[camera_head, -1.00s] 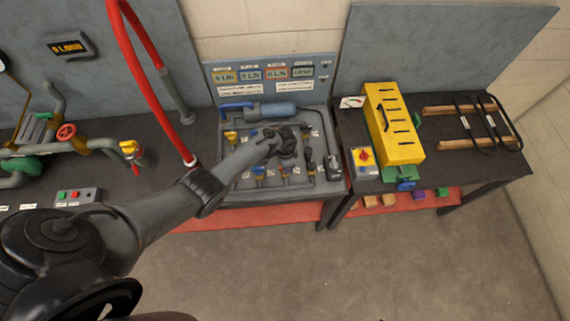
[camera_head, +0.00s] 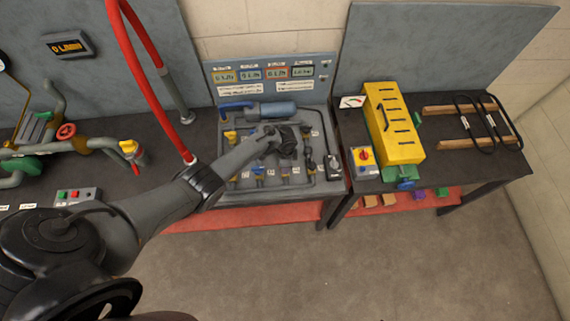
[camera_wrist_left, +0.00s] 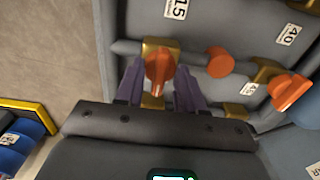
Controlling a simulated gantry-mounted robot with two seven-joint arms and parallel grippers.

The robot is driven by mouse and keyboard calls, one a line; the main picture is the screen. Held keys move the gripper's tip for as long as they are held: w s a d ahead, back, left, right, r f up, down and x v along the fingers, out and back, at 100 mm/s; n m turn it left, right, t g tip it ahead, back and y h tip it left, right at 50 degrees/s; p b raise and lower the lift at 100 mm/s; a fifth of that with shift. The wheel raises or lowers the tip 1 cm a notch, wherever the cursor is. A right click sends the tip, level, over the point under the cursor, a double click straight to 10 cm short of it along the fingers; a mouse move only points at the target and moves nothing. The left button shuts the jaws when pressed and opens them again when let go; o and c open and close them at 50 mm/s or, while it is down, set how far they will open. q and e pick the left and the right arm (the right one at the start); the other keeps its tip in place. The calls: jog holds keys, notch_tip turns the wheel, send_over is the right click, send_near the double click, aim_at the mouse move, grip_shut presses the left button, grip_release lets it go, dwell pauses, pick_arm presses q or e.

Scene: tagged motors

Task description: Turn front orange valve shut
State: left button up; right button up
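An orange valve handle (camera_wrist_left: 159,68) on a brass body shows in the left wrist view, between the two purple fingers of my left gripper (camera_wrist_left: 160,88). The fingers are apart, one on each side of the handle, with narrow gaps visible. Two more orange parts show to the right: a round knob (camera_wrist_left: 220,62) and a second handle (camera_wrist_left: 290,91). In the head view my left gripper (camera_head: 286,142) is over the grey pipe panel (camera_head: 322,184) and hides the orange valves there. My right gripper is not in view.
A blue cylinder (camera_head: 279,110) lies at the back of the panel. Blue valves (camera_head: 259,171) line its front, and a yellow one (camera_head: 230,136) is at its left. A yellow slotted box (camera_head: 396,125) stands on the right table. The floor in front is clear.

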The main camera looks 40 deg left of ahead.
pick_arm(q)
jog(key=o, duration=0.4)
notch_tip(320, 180, up, 11)
jog(key=p, duration=0.3)
jog(key=shift+p, duration=0.3)
jog(key=shift+f, duration=0.15)
